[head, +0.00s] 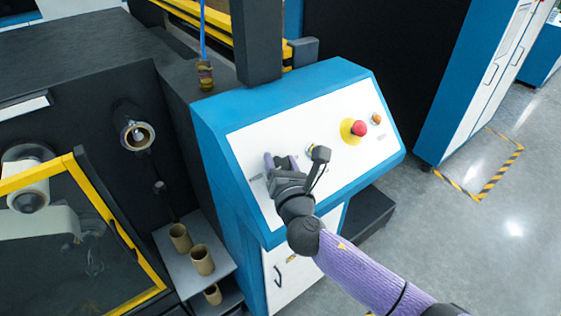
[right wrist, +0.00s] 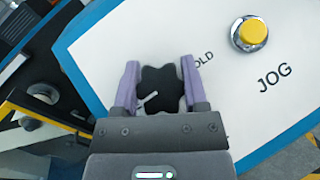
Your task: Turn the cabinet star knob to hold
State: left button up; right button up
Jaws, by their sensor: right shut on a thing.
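The black star knob (right wrist: 160,88) sits on the white sloped face of the blue control cabinet (head: 225,115). In the right wrist view it lies between the two purple fingers of my right gripper (right wrist: 160,85), which are shut on its sides. A short white pointer line on the knob points toward the lower left of that picture. The letters "OLD" show to the right of the knob; the rest of that label is hidden by the finger. In the head view my right gripper (head: 281,162) is at the panel's left part and hides most of the knob. My left gripper is out of view.
A yellow button (right wrist: 252,33) marked JOG is beside the knob. A red mushroom button (head: 360,128) and an orange button (head: 376,118) are farther right on the panel. A yellow-framed guard (head: 85,185) and a shelf with brown tubes (head: 201,259) stand left of the cabinet.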

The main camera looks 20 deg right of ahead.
grip_shut()
